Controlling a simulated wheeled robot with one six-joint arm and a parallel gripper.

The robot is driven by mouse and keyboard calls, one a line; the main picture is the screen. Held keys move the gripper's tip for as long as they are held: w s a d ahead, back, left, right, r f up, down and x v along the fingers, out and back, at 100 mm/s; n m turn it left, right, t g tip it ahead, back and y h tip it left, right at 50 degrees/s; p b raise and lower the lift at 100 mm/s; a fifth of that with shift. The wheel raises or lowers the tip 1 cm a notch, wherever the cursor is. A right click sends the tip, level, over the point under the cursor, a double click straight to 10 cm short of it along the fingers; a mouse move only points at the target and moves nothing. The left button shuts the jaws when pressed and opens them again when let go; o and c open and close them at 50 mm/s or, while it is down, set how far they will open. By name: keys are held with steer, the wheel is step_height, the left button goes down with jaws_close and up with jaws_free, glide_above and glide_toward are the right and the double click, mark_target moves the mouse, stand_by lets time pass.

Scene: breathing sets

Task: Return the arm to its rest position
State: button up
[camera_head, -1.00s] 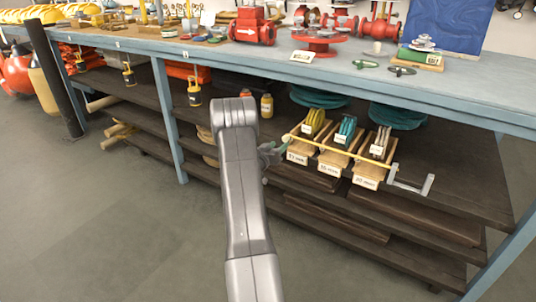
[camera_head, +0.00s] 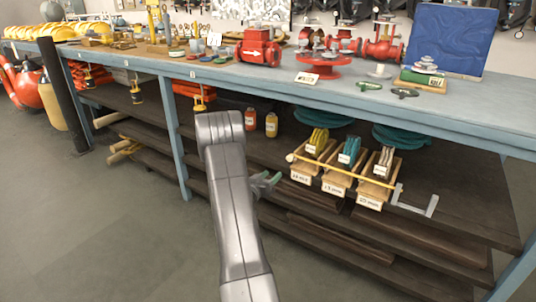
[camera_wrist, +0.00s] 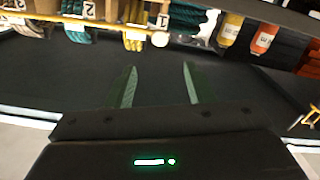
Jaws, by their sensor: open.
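My grey arm (camera_head: 232,205) rises from the bottom of the head view in front of the workbench. My gripper (camera_head: 268,182) shows just to the right of it, partly hidden behind the arm, at about the level of the middle shelf's front edge. In the wrist view my gripper (camera_wrist: 158,85) has its two green fingers spread apart with nothing between them. The dark shelf surface (camera_wrist: 230,95) lies beyond the fingers.
Wooden trays (camera_head: 337,178) of labelled bundles stand on the shelf right of my gripper, with a yellow rod across them. Two bottles (camera_head: 271,124) stand behind. Red valves (camera_head: 262,46) sit on the bench top (camera_head: 450,108). The floor (camera_head: 120,230) at left is clear.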

mark_target(290, 160)
steer(key=b+x, duration=0.2)
steer(key=x, duration=1.1)
steer(key=shift+w+d, duration=0.1)
steer(key=shift+d, duration=0.35)
steer(key=shift+s+f, duration=0.1)
steer(key=shift+s, duration=0.1)
